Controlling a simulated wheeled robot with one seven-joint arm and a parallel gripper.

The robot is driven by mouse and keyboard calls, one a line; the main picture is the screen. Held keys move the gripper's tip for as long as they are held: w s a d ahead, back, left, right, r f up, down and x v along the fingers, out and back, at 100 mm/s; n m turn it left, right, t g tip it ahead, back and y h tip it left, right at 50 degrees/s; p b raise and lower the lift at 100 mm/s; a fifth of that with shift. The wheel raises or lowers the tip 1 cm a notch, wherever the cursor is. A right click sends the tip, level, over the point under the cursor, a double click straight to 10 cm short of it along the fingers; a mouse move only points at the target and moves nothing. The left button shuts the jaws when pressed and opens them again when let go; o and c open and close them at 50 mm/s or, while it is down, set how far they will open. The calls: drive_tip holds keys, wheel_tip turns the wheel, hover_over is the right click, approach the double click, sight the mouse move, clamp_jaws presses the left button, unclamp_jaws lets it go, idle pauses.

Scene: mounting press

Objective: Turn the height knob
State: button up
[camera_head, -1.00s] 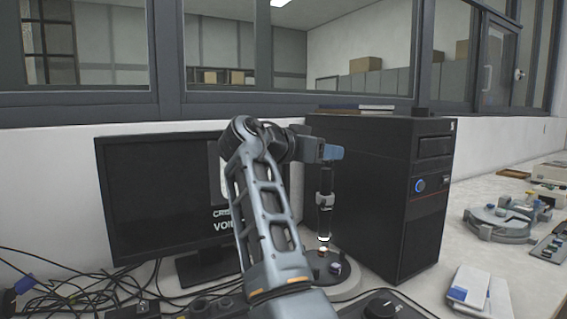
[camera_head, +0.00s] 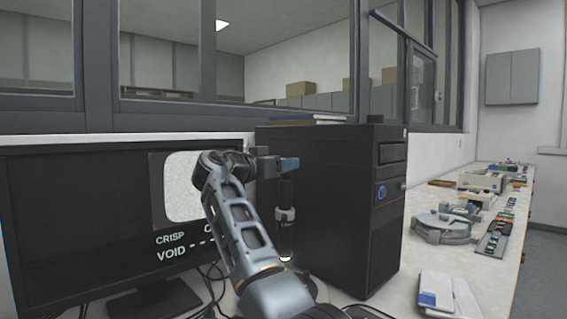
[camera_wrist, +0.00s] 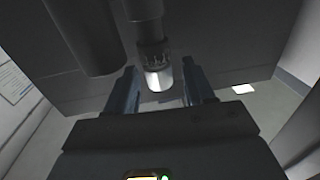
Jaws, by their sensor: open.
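My gripper (camera_head: 288,164) is open, with its blue fingers in front of the black computer tower in the head view. In the wrist view, my gripper (camera_wrist: 160,68) has its two fingers apart. A dark optical tube (camera_wrist: 155,50) with fine markings and a bright lower end shows between or beyond them; I cannot tell whether they touch it. The tube with its light collar also shows in the head view (camera_head: 285,235), upright below the gripper. I cannot make out the height knob for certain. The base under the tube is mostly hidden by my arm.
A monitor (camera_head: 80,220) at the left reads "CRISP" and "VOID" beside a pale picture. The black tower (camera_head: 335,210) stands close behind the tube. Papers (camera_head: 436,292) lie on the bench at the right, with a round grey device (camera_head: 443,228) beyond. Cables lie below the monitor.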

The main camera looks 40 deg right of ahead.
drive_tip(key=shift+d, duration=0.7)
drive_tip(key=c, duration=0.9)
drive_tip(key=shift+n+t, duration=0.6)
drive_tip(key=shift+t, duration=0.5)
drive_tip(key=shift+n+t+y, duration=0.6)
drive_tip(key=shift+n+t, duration=0.3)
drive_tip(key=shift+t, duration=0.4)
drive_tip(key=o, duration=0.9)
drive_tip(key=shift+a, duration=0.1)
drive_tip(key=v, duration=0.7)
drive_tip(key=shift+a+b, duration=0.3)
drive_tip(key=shift+b, duration=0.15)
